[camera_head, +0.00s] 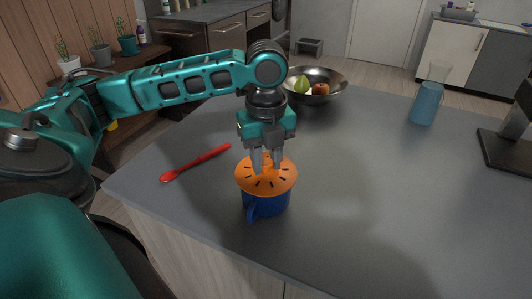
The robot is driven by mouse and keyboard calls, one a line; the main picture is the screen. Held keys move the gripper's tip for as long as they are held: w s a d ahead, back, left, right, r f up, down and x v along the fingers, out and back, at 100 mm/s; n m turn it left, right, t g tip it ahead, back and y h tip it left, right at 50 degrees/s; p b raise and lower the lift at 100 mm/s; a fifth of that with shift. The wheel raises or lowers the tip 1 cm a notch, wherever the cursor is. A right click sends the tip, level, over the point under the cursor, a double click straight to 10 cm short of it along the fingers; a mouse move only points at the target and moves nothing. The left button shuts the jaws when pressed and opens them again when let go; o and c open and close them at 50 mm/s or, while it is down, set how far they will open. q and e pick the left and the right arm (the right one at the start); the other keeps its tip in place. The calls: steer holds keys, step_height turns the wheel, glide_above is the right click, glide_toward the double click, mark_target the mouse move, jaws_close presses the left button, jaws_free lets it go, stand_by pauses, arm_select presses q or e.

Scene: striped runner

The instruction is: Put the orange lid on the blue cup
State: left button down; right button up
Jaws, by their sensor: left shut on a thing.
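The blue cup (265,204) stands upright on the grey counter near its front edge, with its handle toward the front left. The orange lid (247,178) is a round disc with dark slots. It lies over the cup's mouth and hides the rim; I cannot tell whether it touches all round. My left gripper (266,167) points straight down at the lid's middle, its fingers shut on the lid's raised centre. My right gripper is not in view.
A red spoon (200,161) lies on the counter (350,190) left of the cup. A metal bowl (330,88) with fruit stands behind my left arm. A blue tumbler (426,104) and a dark stand (503,152) are at the right. The counter right of the cup is clear.

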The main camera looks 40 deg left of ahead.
arm_select(q)
steer(key=shift+f, duration=0.35)
stand_by(0.5)
steer(key=c, duration=0.8)
jaws_free()
steer(key=shift+o, duration=0.5)
steer(key=o, duration=0.4)
steer(key=shift+r, duration=0.1)
steer(key=shift+r, duration=3.45)
steer(key=shift+s+f, duration=0.1)
